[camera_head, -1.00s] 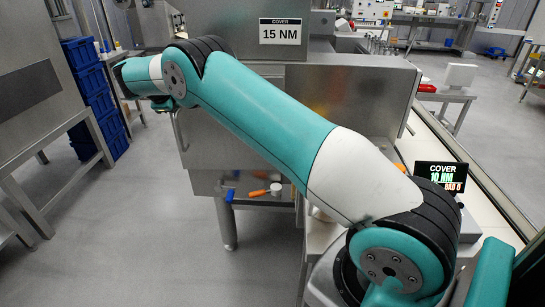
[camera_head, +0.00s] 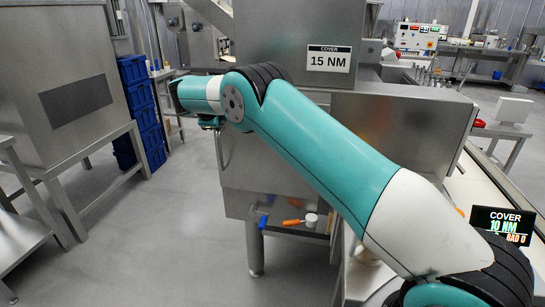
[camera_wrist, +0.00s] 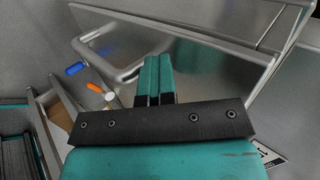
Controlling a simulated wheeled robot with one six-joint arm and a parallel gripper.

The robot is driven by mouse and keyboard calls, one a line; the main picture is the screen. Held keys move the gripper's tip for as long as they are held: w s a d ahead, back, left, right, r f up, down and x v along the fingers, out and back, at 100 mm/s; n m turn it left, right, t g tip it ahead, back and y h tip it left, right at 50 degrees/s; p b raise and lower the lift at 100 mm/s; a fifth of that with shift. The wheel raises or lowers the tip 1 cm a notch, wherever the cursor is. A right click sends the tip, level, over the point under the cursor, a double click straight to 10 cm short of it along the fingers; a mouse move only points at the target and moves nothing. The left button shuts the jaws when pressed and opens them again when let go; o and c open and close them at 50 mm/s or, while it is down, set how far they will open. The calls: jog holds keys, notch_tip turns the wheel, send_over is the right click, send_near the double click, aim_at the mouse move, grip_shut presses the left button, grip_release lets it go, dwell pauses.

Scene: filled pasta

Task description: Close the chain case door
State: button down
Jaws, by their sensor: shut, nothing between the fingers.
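A grey steel door panel (camera_wrist: 212,72) with a bent tube handle (camera_wrist: 101,66) fills much of the wrist view. Its long upper edge slants across the picture, and more steel shows behind it. How far the door stands open is not clear. In the head view the handle (camera_head: 220,152) shows at the left side of the steel case (camera_head: 275,160), partly behind my arm. My gripper (camera_wrist: 157,60) is shut and empty, its fingertips over the panel just right of the handle; contact cannot be told. In the head view my gripper (camera_head: 209,123) is small and largely hidden by my wrist.
Below the case are an orange-handled tool (camera_head: 293,222), a blue item (camera_head: 263,221) and a white cap (camera_head: 311,219). A steel cabinet (camera_head: 75,60) and stacked blue crates (camera_head: 140,110) stand left. The floor (camera_head: 180,220) between is clear.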

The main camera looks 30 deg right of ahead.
jog(key=s+a+r+n+y+b, duration=0.35)
jog(key=s+a+r+n, duration=0.55)
jog(key=s, duration=0.4)
jog(key=s+a+f+n+g+y, duration=0.2)
jog(key=s+n, duration=0.6)
jog(key=s, duration=0.6)
jog(key=s+a+f+n+g+y, duration=0.1)
jog(key=s+a+n+g+y, duration=0.1)
jog(key=s+n, duration=0.6)
jog(key=s+a+f+n+g+y, duration=0.2)
jog(key=s+n, duration=0.5)
jog(key=s, duration=1.2)
jog(key=shift+s+a+f+n+g+y, duration=0.25)
jog(key=shift+s+f+n+g+y, duration=0.15)
jog(key=shift+g, duration=0.3)
